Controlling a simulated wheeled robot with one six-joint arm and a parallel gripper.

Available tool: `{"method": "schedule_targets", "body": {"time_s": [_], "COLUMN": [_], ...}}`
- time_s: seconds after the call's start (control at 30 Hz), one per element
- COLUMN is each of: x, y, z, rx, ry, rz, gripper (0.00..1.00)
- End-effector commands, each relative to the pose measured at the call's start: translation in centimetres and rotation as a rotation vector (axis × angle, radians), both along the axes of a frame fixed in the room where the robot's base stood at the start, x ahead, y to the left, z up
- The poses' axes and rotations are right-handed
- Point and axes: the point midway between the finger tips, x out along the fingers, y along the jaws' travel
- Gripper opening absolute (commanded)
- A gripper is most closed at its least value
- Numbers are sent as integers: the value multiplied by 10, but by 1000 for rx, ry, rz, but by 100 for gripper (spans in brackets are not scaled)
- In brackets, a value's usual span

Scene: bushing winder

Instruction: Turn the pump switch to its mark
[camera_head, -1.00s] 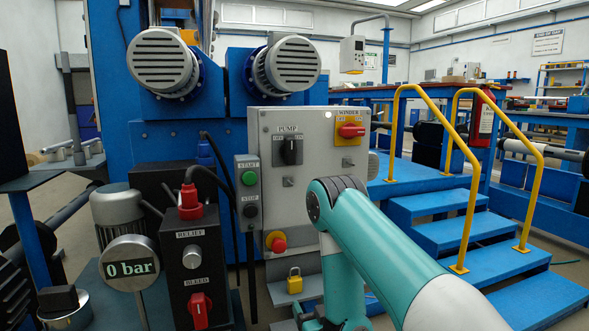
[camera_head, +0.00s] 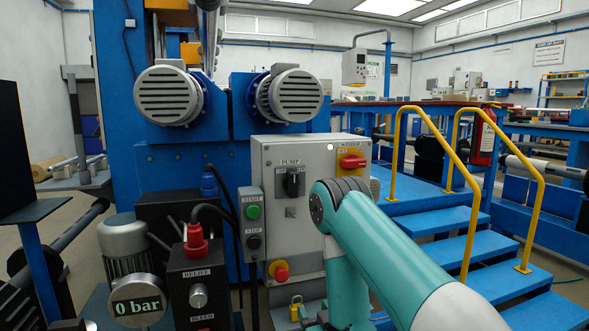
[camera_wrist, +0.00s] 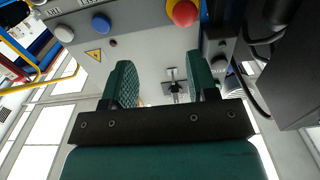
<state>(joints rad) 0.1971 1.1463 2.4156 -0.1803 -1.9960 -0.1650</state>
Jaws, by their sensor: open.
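The pump switch (camera_head: 292,182) is a black rotary knob under the PUMP label on the grey control panel (camera_head: 315,230). Its handle looks about upright. The small lettering beside it is too small to read surely, and I cannot pick out its mark. My gripper (camera_wrist: 163,85) is open, with two green pads apart and nothing held between them. In the wrist view the panel appears upside down, and a small dark fitting shows between the pads; I cannot tell whether it is the pump switch. In the head view my arm covers the panel's lower right.
A red winder switch (camera_head: 353,161) is to the right of the pump switch. A start/stop box (camera_head: 252,222) stands at the panel's left edge, with a red emergency button (camera_head: 280,271) below. A relief box (camera_head: 200,285) and yellow handrails (camera_head: 398,150) flank the panel.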

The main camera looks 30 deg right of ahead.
Motion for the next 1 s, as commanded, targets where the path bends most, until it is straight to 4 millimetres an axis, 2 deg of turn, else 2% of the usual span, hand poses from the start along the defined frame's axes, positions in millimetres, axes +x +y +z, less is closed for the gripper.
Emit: {"method": "schedule_targets", "body": {"time_s": [0.03,0.3,0.4,0.5,0.6,0.7,0.87,1.0], "x": [-1,-9,-12,-15,-17,-19,-15,2], "y": [1,5,6,7,8,9,8,3], "z": [50,175,218,254,279,292,295,293], "rx": [0,0,0,0,0,0,0,-1], "ry": [-2,-3,-2,-2,-2,-2,-3,-7], "rz": [0,-4,-5,-7,-8,-8,-9,-11], "gripper": [53,53,53,53,53,53,53,53]}}
